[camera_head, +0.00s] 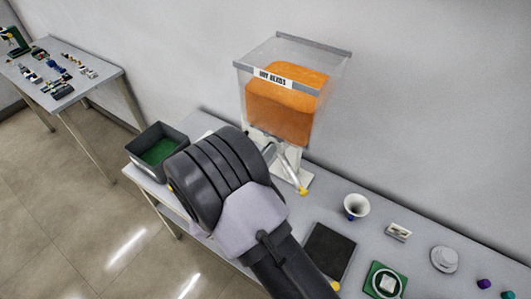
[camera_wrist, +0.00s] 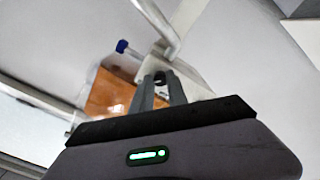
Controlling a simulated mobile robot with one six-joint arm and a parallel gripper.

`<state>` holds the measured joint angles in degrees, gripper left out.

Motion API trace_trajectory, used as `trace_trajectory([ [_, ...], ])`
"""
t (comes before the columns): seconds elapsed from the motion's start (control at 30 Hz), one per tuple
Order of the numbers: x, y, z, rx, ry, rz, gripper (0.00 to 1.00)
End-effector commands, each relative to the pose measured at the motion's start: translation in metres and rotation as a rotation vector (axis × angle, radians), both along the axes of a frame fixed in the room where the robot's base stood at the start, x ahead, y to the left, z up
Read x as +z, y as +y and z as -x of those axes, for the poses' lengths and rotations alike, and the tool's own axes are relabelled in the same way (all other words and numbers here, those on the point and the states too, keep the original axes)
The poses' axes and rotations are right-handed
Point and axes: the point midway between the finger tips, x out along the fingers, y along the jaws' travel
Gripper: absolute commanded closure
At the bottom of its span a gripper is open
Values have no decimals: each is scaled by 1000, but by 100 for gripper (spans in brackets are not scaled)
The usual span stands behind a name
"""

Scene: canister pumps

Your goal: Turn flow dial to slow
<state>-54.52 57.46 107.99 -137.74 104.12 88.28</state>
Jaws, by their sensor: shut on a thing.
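Orange contents (camera_wrist: 108,94) show left of the fingers. My gripper's fingers are hidden behind my arm in the head view.
A dark bin with a green floor (camera_head: 157,150) stands left of my arm. A black mat (camera_head: 328,250), a white funnel-like cup (camera_head: 355,205), a green square piece (camera_head: 384,282) and a grey round piece (camera_head: 444,259) lie to the right. Another table (camera_head: 100,72) stands far left.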

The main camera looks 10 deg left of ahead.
Motion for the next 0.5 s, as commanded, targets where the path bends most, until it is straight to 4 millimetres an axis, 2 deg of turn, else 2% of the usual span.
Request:
trace_trajectory([
  [0.27, -1, 0, 0, 0, 13, 35, 100],
  [0.5, -2, 0, 0, 0, 63, 173, 100],
])
